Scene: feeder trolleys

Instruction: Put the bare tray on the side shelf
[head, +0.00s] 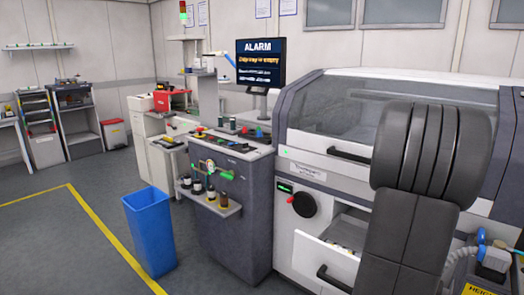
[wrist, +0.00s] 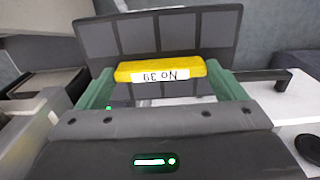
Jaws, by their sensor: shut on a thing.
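In the wrist view, my gripper (wrist: 165,84) has its green fingers on both sides of a yellow handle (wrist: 160,68) with a white label reading "No 39", upside down. My gripper is shut on this handle. The handle belongs to a dark grey tray (wrist: 130,35) with square empty-looking cells, just beyond the fingers. In the head view, my arm fills the right side, and neither the gripper nor the tray shows. A small shelf (head: 222,211) on the grey console's side holds several bottles. I cannot tell whether it is the side shelf.
A large machine (head: 315,215) stands in the centre right with an open drawer (head: 318,256). A screen (head: 260,62) above the console (head: 250,225) shows "ALARM". A blue bin (head: 150,232) stands left of the console. The floor (head: 50,240) at left is clear.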

